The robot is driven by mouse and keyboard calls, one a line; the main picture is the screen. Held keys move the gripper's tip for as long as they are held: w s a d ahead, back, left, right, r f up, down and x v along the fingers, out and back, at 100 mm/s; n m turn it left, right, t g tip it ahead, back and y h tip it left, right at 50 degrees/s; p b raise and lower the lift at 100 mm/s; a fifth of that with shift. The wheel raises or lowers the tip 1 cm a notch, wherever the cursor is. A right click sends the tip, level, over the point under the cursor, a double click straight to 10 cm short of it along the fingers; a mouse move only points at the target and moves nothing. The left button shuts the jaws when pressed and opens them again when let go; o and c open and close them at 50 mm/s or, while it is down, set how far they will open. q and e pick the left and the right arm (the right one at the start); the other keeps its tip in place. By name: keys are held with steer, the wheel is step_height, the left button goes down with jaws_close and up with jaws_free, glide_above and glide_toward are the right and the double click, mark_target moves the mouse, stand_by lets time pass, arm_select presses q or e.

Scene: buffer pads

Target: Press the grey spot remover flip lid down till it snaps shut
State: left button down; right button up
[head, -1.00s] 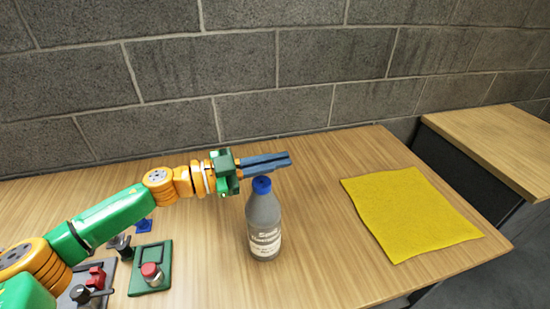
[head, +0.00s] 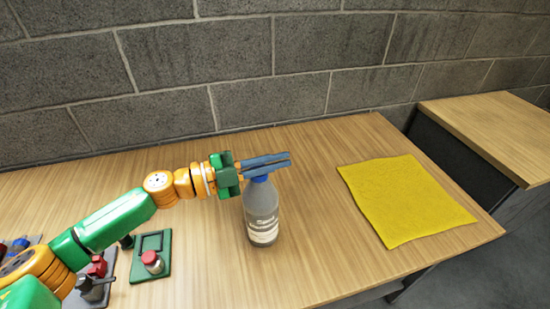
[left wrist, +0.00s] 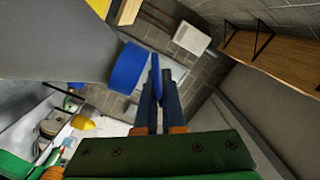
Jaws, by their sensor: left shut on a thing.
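The grey spot remover bottle (head: 262,215) stands upright on the table, with a pale label on its front. Its blue cap (head: 259,179) is mostly hidden under my left gripper's fingers in the head view. My left gripper (head: 288,159) reaches in from the left, its long blue-grey fingers level across the top of the bottle. In the left wrist view the bottle (left wrist: 55,45) lies at the left with its blue cap (left wrist: 128,68). A thin blue piece, seemingly the flip lid (left wrist: 155,76), shows between the nearly closed fingers (left wrist: 160,90). My right gripper is not in view.
A yellow cloth (head: 405,200) lies flat to the right. A green tray with a red-topped piece (head: 151,258) and other small fixtures stand at the front left. A grey block wall (head: 300,70) rises behind the table. A second table (head: 490,130) is at the right.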

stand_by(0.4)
arm_select(q)
steer(key=c, duration=1)
jaws_free()
steer(key=shift+s+a+f, duration=0.1)
steer(key=shift+a+f, duration=0.05)
steer(key=shift+a, duration=0.15)
steer(key=b+v, duration=0.2)
steer(key=v, duration=0.4)
steer(key=shift+a, duration=0.2)
